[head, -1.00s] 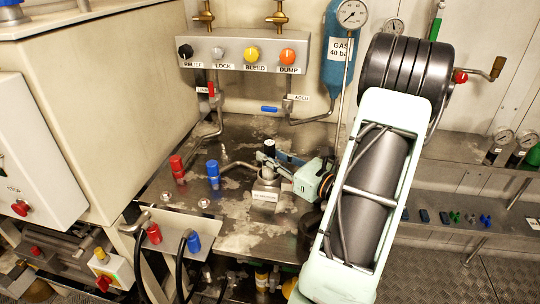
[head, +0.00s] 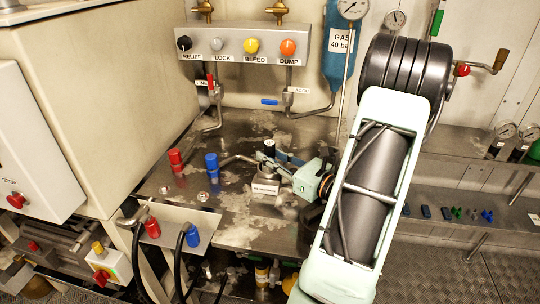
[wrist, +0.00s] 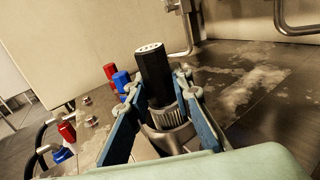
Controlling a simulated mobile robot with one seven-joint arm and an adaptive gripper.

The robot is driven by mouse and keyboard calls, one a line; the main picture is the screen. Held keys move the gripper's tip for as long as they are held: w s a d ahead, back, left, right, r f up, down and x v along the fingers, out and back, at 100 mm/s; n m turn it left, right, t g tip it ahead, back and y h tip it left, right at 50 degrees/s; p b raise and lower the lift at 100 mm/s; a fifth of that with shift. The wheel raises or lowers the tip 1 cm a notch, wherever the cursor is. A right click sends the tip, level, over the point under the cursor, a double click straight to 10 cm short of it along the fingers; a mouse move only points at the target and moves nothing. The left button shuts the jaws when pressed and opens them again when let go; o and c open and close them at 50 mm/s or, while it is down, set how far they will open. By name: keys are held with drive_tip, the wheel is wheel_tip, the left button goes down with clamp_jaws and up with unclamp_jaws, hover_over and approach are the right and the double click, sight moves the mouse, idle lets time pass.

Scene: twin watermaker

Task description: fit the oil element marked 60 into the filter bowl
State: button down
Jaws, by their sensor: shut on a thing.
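A black cylindrical element with a pale, dotted top (wrist: 151,50) stands upright between the blue fingers of my gripper (wrist: 160,88). It also shows in the head view (head: 269,149), with my gripper (head: 284,158) closed on it from the right. No number can be read on it.
Red (head: 175,160) and blue (head: 212,167) capped fittings stand left of the bowl on the metal bench (head: 233,222). A valve panel (head: 240,45) and a blue gas bottle (head: 340,58) are behind. A side shelf (head: 470,215) holds small parts at right.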

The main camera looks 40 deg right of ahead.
drive_tip(key=c, duration=1.6)
unclamp_jaws()
drive_tip(key=shift+f, duration=0.1)
wheel_tip(320, 180, up, 10)
drive_tip(key=shift+r, duration=0.1)
